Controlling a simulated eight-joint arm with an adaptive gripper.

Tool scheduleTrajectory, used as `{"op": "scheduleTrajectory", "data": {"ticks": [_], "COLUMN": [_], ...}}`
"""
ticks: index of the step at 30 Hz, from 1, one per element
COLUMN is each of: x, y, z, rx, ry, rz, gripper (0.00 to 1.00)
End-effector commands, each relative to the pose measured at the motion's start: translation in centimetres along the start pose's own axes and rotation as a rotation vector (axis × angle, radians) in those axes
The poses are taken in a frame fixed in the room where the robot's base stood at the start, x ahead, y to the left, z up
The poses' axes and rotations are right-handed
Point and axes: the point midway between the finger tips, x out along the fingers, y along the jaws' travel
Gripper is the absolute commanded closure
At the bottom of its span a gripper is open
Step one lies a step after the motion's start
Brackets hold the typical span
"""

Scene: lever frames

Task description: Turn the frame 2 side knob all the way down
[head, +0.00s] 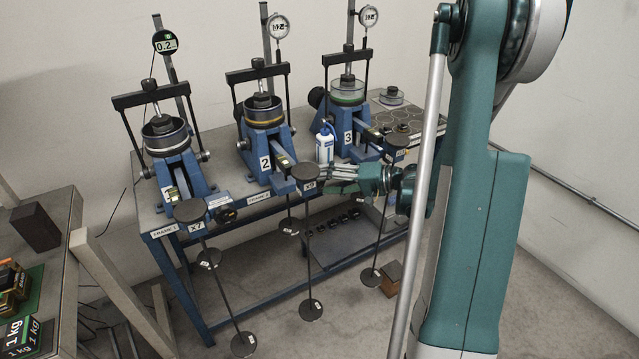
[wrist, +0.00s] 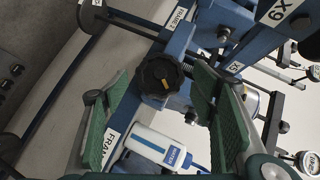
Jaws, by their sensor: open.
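Frame 2 (head: 265,150) is the middle blue lever frame on the bench, with a number 2 plate. A black lobed knob with a small orange mark (wrist: 160,76) shows in the wrist view on a blue frame part, near the FRAME 2 label and an X9 tag (wrist: 286,14). In the head view I cannot make the knob out behind my gripper (head: 334,180). In the wrist view my open gripper (wrist: 160,88) has its green-padded fingers on either side of the knob. I cannot tell whether either finger touches it.
A white and blue bottle (head: 325,145) stands between frames 2 and 3, close to my fingers in the wrist view. Frame 3 (head: 350,143) is to the right, frame 1 (head: 172,170) to the left. Hanging rods and weight discs (head: 311,309) crowd the bench front.

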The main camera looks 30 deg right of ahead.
Motion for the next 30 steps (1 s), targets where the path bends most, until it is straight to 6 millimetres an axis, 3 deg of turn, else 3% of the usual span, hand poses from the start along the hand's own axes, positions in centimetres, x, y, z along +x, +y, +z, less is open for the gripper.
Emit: {"op": "scheduleTrajectory", "data": {"ticks": [15,22,30], "x": [-7.2,-8.9,-9.3], "y": [0.0,0.0,0.0], "z": [-0.1,0.0,0.0], "rx": [0.001,0.0,-0.001], "ry": [0.002,0.001,0.001], "rz": [0.001,0.0,0.0], "gripper": [0.43,0.43,0.43]}}
